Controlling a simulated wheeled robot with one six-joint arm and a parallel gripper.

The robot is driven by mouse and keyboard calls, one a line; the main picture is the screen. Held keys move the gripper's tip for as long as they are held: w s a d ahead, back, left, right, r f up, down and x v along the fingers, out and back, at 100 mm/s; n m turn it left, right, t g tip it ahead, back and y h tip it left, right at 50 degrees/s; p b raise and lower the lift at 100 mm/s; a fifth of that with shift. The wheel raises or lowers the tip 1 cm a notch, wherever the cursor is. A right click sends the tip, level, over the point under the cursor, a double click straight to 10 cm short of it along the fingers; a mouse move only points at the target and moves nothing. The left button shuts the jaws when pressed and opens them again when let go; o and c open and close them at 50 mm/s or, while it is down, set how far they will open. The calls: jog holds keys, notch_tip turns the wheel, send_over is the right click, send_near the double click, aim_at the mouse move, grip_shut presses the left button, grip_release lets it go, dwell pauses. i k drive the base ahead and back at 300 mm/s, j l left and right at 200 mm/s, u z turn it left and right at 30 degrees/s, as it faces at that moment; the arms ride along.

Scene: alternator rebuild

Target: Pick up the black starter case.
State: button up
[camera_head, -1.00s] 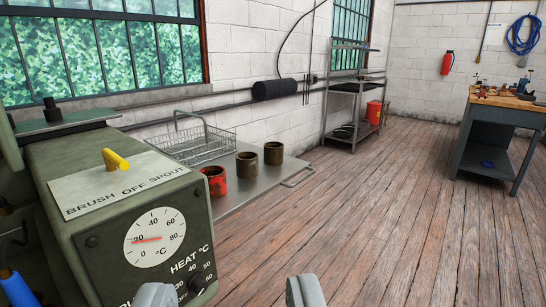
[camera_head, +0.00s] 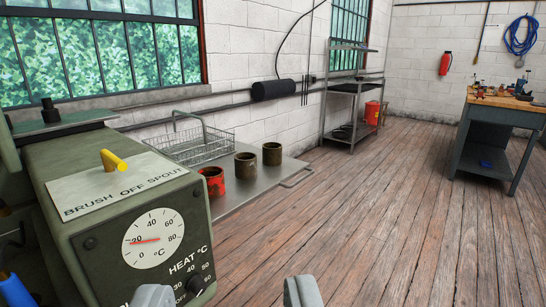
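Three short open-topped cylinders stand in a row on a grey metal shelf (camera_head: 238,197) left of centre. One is red and worn (camera_head: 212,181), one is brownish (camera_head: 245,166), and the farthest is dark (camera_head: 272,154). I cannot tell whether any of these is the black starter case; none looks plainly black. My gripper (camera_head: 228,294) shows only its two grey fingertips at the bottom edge. They are wide apart with nothing between them. The cylinders are well beyond the gripper.
A green machine (camera_head: 110,215) with a heat dial and yellow knob fills the left foreground. A wire basket (camera_head: 195,148) sits behind the cylinders. A black cylinder (camera_head: 273,90) is on the wall. A workbench (camera_head: 488,145) stands far right. The wooden floor (camera_head: 390,220) between is clear.

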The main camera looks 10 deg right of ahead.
aim_at(272, 152)
jog(key=i+l+u, duration=0.15)
jog(key=i+l, duration=0.4)
jog(key=i, duration=0.2)
jog(key=i+l+u, duration=0.15)
jog(key=i+l, duration=0.5)
jog(key=i, duration=0.05)
